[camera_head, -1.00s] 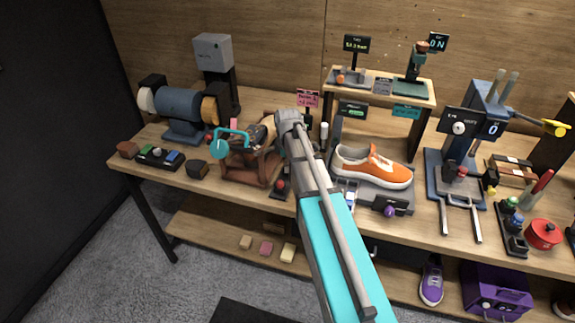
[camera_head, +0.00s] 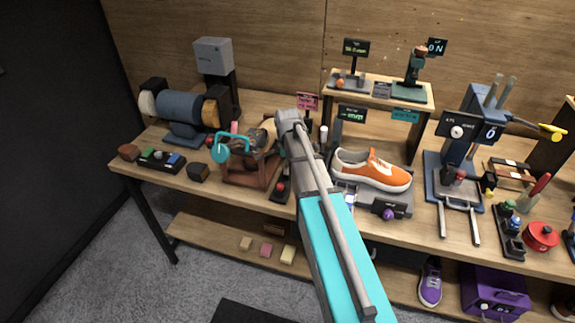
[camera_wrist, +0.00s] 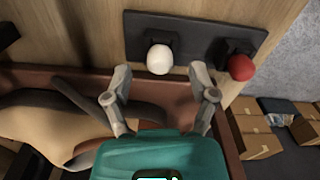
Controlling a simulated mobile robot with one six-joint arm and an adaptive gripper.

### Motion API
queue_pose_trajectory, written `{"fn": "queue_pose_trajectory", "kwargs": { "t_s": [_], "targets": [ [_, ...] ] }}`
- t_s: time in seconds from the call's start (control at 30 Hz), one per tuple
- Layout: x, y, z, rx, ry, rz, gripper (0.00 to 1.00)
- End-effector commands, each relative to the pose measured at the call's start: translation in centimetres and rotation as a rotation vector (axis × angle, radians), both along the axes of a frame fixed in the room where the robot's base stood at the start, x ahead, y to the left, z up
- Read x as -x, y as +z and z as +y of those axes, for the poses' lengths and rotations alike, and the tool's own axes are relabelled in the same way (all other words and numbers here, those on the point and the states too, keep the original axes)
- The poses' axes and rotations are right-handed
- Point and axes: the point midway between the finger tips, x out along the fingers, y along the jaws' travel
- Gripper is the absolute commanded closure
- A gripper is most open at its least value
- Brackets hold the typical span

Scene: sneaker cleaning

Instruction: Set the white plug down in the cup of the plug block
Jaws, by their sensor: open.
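The plug block is a dark bar (camera_wrist: 198,31) on the wooden bench top in the wrist view. The white plug (camera_wrist: 160,60) shows its round white end at a black cup (camera_wrist: 158,39) on the bar's left part. How deep it sits is hard to tell. A red plug (camera_wrist: 241,67) is at the bar's right end. My gripper (camera_wrist: 160,72) is open, one finger on each side of the white plug and apart from it. In the head view the block (camera_head: 281,194) is partly visible with its red plug (camera_head: 281,186); my arm hides the white plug.
A red-brown wooden stand (camera_head: 240,178) with a tan form lies left of my arm and close under my gripper. An orange sneaker (camera_head: 373,169) sits to the right. A blue grinder (camera_head: 180,106) stands at the back left.

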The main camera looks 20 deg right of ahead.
Motion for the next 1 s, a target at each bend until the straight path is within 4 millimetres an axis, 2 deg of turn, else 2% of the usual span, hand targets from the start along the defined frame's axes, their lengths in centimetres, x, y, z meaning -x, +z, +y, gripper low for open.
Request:
{"fn": "queue_pose_trajectory", "kwargs": {
  "t_s": [0.03,1.0],
  "targets": [
    [0.0,0.8,0.0,0.000,0.000,0.000,0.26],
    [0.2,8.9,0.4,0.000,0.000,0.000,0.26]
  ]
}}
